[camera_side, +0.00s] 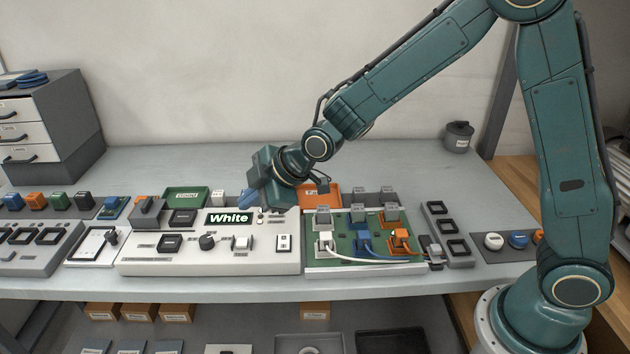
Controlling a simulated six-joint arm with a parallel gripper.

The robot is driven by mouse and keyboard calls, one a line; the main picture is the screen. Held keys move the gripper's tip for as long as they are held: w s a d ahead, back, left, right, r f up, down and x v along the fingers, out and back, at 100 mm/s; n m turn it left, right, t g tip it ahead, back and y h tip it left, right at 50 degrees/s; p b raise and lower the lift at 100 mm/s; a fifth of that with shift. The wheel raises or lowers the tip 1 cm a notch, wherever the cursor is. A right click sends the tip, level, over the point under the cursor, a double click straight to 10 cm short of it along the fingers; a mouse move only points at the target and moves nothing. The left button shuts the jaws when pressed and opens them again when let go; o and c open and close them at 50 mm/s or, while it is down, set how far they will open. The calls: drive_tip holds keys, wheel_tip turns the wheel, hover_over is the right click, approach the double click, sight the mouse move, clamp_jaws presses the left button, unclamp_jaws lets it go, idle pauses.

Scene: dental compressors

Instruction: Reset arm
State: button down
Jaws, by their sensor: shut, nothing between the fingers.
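My gripper (250,197) hangs at the end of my teal arm above the back of the bench, just behind and over the white control panel. Its fingers look bluish and angle down to the left; they are shut with nothing between them. Part of the area behind the panel is hidden by my gripper.
Right of the panel is a green circuit board (345,242) with white, blue and orange plugs and a white cable. A green tray (186,199) and an orange tray (308,197) lie behind. Colored blocks and a drawer cabinet (68,125) stand left.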

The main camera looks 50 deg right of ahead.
drive_tip(key=s+d+r+m+h, duration=0.1)
drive_tip(key=s+d+r+m, duration=0.2)
drive_tip(key=s+d+r, duration=0.35)
drive_tip(key=s+d+r+m+g+h, duration=0.1)
drive_tip(key=s+d+r+m, duration=0.1)
drive_tip(key=s, duration=0.6)
drive_tip(key=s+d+r+m+h, duration=0.1)
drive_tip(key=s+d+m, duration=0.3)
drive_tip(key=s, duration=0.4)
drive_tip(key=s+d+r+m+g, duration=0.1)
drive_tip(key=s+d+r+m, duration=0.2)
drive_tip(key=s, duration=0.6)
drive_tip(key=shift+d+m+g+h, duration=0.3)
drive_tip(key=shift+d+m+h, duration=0.15)
drive_tip(key=shift+m, duration=0.35)
